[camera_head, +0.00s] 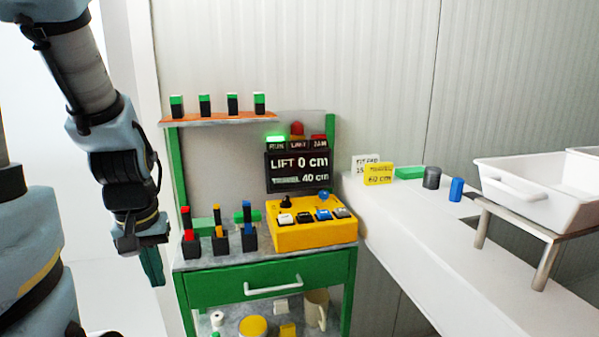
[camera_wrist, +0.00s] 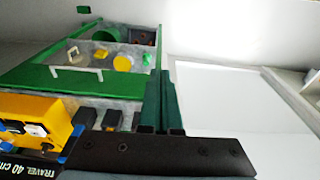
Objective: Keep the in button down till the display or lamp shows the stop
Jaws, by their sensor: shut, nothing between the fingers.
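A yellow control box (camera_head: 311,236) stands on the green cart's top, with a row of white, dark, blue and grey buttons (camera_head: 323,215). Their labels are too small to read, so I cannot tell which is the in button. The black display (camera_head: 298,172) behind it reads LIFT 0 cm and TRAVEL 40 cm. Above it the RUN lamp (camera_head: 276,140) glows green; the LIMIT and JAM lamps look unlit. My gripper (camera_head: 153,268) is shut and empty, left of the cart and apart from the box. In the wrist view its green fingers point away from the box (camera_wrist: 35,115).
Several dark holders with coloured sticks (camera_head: 219,240) stand left of the box. An orange shelf (camera_head: 220,119) with green-topped blocks is above.

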